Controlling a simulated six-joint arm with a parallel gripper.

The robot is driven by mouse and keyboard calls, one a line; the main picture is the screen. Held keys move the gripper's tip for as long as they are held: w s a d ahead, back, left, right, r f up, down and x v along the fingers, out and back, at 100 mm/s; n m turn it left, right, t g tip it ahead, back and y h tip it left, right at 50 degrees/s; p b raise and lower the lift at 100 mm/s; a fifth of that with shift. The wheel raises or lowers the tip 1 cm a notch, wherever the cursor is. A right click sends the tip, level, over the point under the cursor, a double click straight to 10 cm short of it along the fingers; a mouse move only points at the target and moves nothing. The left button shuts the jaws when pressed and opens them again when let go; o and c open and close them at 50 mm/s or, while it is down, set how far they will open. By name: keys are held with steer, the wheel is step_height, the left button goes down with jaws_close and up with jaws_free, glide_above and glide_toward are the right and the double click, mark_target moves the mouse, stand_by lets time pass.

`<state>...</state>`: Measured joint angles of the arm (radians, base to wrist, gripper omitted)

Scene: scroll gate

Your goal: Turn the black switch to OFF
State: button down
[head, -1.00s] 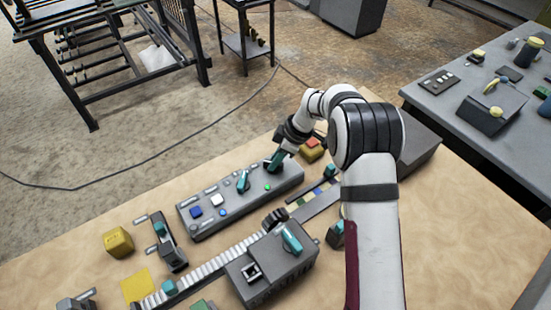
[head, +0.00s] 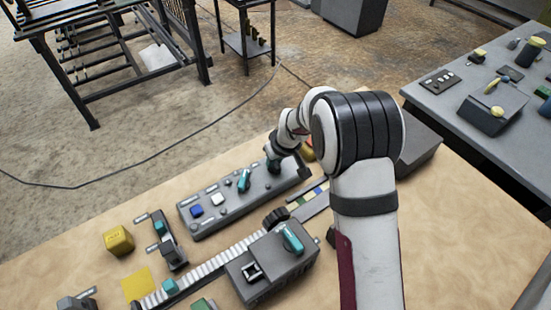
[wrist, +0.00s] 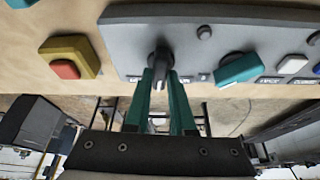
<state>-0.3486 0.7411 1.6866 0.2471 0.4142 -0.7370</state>
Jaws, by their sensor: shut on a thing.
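The black switch (wrist: 160,58) is a round knob on the grey control panel (wrist: 205,18), in the upper middle of the wrist view. My gripper (wrist: 160,82) has its two teal fingers shut on the switch, one on each side. A pale mark shows on the switch between the fingers. In the head view my gripper (head: 272,163) is at the right part of the panel (head: 230,213) and hides the switch. I cannot read the switch's position labels.
A teal knob (wrist: 240,68) sits beside the switch, with white (head: 217,199) and blue (head: 197,211) buttons farther along. A yellow box with a red button (wrist: 66,69) stands just off the panel's end. A conveyor (head: 215,266) runs in front.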

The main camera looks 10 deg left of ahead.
steer(key=m+h, duration=0.1)
steer(key=m, duration=0.3)
steer(key=shift+s+a+t, duration=0.1)
steer(key=shift+t, duration=0.3)
steer(key=shift+m+h, duration=0.9)
steer(key=shift+m, duration=0.9)
steer(key=c, duration=0.8)
jaws_free()
steer(key=shift+o, duration=0.2)
steer(key=shift+a, duration=0.1)
steer(key=v, duration=1.5)
steer(key=shift+s+r, duration=0.25)
steer(key=shift+r, duration=0.1)
